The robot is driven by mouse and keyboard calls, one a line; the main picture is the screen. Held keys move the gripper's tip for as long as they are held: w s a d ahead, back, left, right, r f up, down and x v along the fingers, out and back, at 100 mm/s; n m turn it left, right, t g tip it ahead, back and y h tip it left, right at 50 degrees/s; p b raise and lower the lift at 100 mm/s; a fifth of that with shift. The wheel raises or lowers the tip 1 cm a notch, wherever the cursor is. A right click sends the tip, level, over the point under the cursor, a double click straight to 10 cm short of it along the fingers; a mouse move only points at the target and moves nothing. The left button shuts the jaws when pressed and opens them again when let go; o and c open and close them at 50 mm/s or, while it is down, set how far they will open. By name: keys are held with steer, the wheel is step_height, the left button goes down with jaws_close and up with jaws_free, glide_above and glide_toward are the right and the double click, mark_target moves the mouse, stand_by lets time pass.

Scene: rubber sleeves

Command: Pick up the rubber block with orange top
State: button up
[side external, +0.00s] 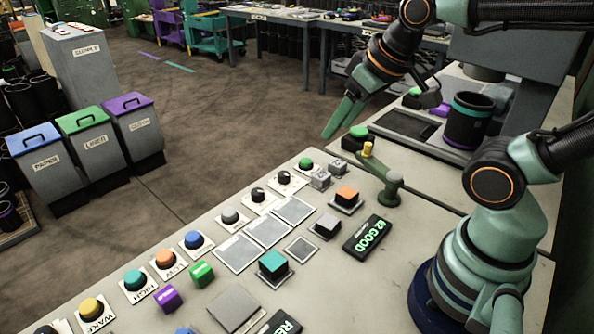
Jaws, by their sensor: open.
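The rubber block with orange top (347,194) sits on a small light square plate on the pale worktop, right of centre in the side view. Its sides look grey. My gripper (336,131) is above and behind it in the picture, reaching in from the upper right. Its green fingers point down and to the left. The gripper is open, with nothing seen between the fingers, and is clear of the block. Nothing covers the block's top.
A grey block (327,226) and a teal-topped block (273,264) stand nearby. A dark display (367,236) lies in front. Several knobs and buttons line the left edge.

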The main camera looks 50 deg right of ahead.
steer(key=o, duration=0.6)
steer(key=shift+c, duration=0.2)
steer(key=n+g, duration=0.6)
steer(key=n, duration=1.2)
glide_above(347, 192)
step_height(347, 192, down, 13)
steer(key=f, duration=0.5)
steer(key=shift+s+a+f, duration=0.1)
steer(key=shift+a+f, duration=0.3)
steer(key=shift+d+f, duration=0.2)
steer(key=shift+f, duration=1.1)
steer(key=shift+d+f, duration=0.15)
steer(key=shift+f, duration=1.1)
